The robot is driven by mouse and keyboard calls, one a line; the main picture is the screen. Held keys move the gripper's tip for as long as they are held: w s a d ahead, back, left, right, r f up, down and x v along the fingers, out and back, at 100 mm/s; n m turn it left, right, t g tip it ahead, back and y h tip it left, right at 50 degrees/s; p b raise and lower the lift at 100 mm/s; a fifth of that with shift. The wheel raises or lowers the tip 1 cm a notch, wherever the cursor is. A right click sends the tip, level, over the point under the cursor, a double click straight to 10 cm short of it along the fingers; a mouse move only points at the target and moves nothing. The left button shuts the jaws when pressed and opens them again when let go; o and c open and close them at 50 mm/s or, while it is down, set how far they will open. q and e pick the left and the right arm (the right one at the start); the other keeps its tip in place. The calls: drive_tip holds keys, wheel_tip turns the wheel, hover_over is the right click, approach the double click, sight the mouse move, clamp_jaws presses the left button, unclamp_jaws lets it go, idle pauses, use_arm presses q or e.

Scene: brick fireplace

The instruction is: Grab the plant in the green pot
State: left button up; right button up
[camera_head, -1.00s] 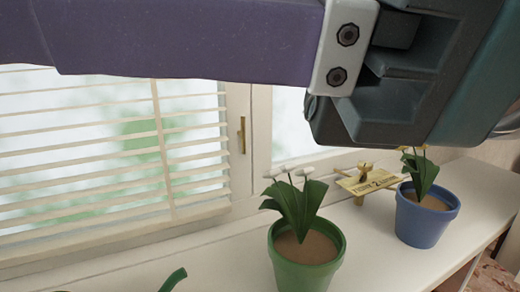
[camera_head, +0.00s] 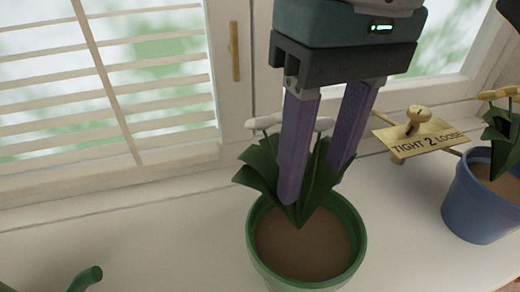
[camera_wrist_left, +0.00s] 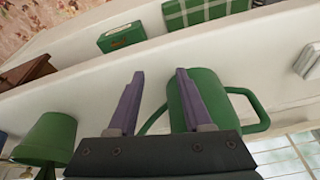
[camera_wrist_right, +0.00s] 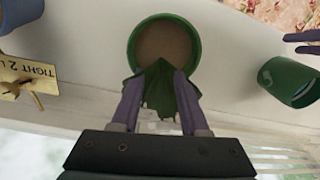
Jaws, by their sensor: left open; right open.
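The green pot (camera_head: 355,255) stands upright on the white sill, with brown soil and a plant (camera_head: 265,160) with broad green leaves and white flowers. My right gripper (camera_head: 317,187) is open above the pot, its two purple fingers pointing down on either side of the leaves. In the right wrist view the leaves (camera_wrist_right: 157,88) lie between the open fingertips, and the pot rim (camera_wrist_right: 133,45) is just beyond. Whether the fingers touch the leaves I cannot tell. My left gripper (camera_wrist_left: 160,75) is open beside a green mug-like vessel (camera_wrist_left: 205,92), with nothing seen between its fingers.
A blue pot (camera_head: 480,205) with a plant stands to the right. A "TIGHT 2 LOOSE" sign (camera_head: 425,140) is behind, between the pots. The green vessel's handle (camera_head: 85,279) shows at lower left. Window blinds (camera_head: 100,90) are behind. The sill between is clear.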

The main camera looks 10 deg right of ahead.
sight(304, 231)
drive_tip(key=f, duration=0.5)
drive_tip(key=shift+w+a, duration=0.3)
drive_tip(key=shift+a, duration=0.05)
clamp_jaws()
idle(1.0)
